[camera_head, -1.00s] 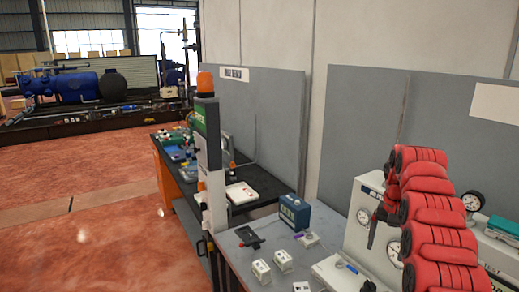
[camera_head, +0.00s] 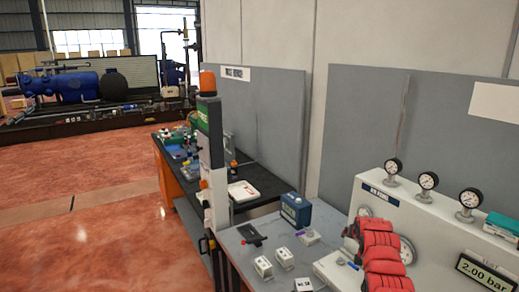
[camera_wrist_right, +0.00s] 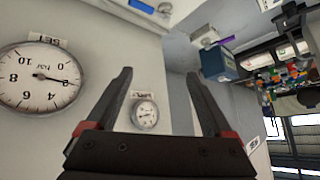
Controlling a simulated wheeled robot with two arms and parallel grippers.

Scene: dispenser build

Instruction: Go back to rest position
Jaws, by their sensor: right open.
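My right gripper (camera_wrist_right: 158,74) is open in the right wrist view, with nothing between its two dark fingers. It faces the white gauge panel (camera_head: 440,222), and a small dial (camera_wrist_right: 145,113) shows beyond the gap between the fingers. In the head view my red right arm stands in front of the panel at the lower right and hides part of a lower dial. My left gripper is in neither view.
The grey bench holds a blue box (camera_head: 296,209), small white boxes (camera_head: 263,266) and a black device (camera_head: 250,234). A post with an orange beacon (camera_head: 208,83) stands at its left. Open red floor (camera_head: 85,220) lies to the left.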

